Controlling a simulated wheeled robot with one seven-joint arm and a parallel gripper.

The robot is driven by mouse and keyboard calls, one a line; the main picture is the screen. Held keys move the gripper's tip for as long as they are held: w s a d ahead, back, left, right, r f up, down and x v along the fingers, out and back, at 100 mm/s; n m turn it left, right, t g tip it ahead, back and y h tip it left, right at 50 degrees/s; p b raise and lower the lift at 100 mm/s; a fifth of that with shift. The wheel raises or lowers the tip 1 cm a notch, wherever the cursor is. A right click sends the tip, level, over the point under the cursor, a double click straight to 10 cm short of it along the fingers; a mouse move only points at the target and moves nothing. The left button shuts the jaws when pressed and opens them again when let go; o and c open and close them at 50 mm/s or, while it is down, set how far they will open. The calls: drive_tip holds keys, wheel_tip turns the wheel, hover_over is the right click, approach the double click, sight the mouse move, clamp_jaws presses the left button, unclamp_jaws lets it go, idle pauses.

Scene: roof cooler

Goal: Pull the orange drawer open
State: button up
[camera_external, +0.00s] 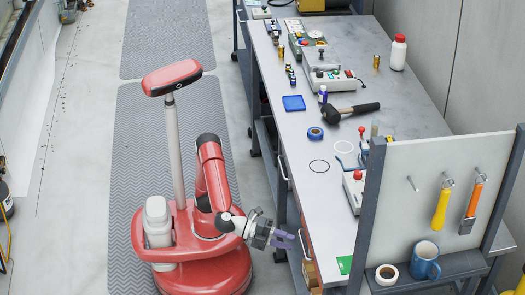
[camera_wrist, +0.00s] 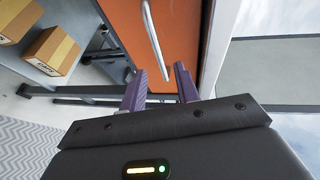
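The orange drawer (camera_wrist: 186,30) fills the upper middle of the wrist view, its front turned toward me. A pale bar handle (camera_wrist: 156,42) runs down its face. My gripper (camera_wrist: 160,82) has two purple fingers standing apart with nothing between them. The handle's lower end shows just ahead of the gap; I cannot tell whether it reaches between the fingers. In the external view my gripper (camera_external: 284,238) is low beside the workbench's left side, close to a thin orange sliver of the drawer (camera_external: 305,240). The drawer looks closed, but most of its front is hidden there.
The workbench (camera_external: 325,205) carries a black mallet (camera_external: 350,113), blue tape (camera_external: 315,133) and several devices. A tool panel (camera_external: 430,175) stands at its near end. Cardboard boxes (camera_wrist: 52,51) sit on a lower shelf.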

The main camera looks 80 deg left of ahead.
drive_tip(key=x, duration=0.5)
clamp_jaws()
